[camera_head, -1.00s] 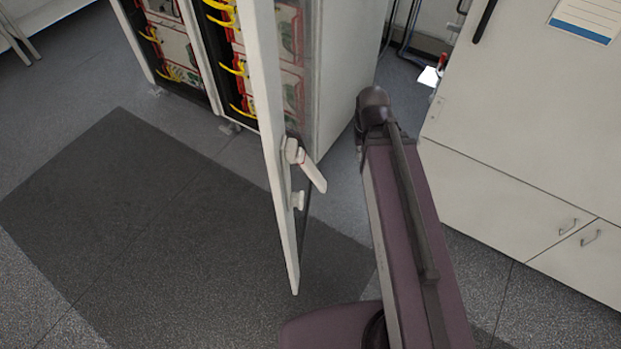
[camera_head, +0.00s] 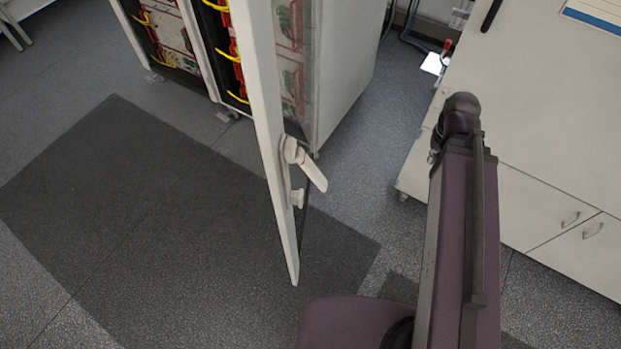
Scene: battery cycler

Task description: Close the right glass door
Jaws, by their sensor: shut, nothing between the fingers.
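The right glass door (camera_head: 270,150) of the battery cabinet stands wide open towards me, seen almost edge-on. It has a white frame, with its glass showing as a narrow strip on the right. A white latch handle (camera_head: 305,164) sticks out from the door's lower part, tilted down to the right. A small white knob (camera_head: 297,197) sits below it. My arm rises from the bottom to the right of the door, clearly apart from it. My gripper is not visible; the arm's far end shows only a dark joint.
The cabinet (camera_head: 345,60) holds racks with yellow and red cables. A white cupboard (camera_head: 540,130) with small handles stands close to my arm on the right. A dark floor mat (camera_head: 150,220) lies left of and under the door. The floor to the left is clear.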

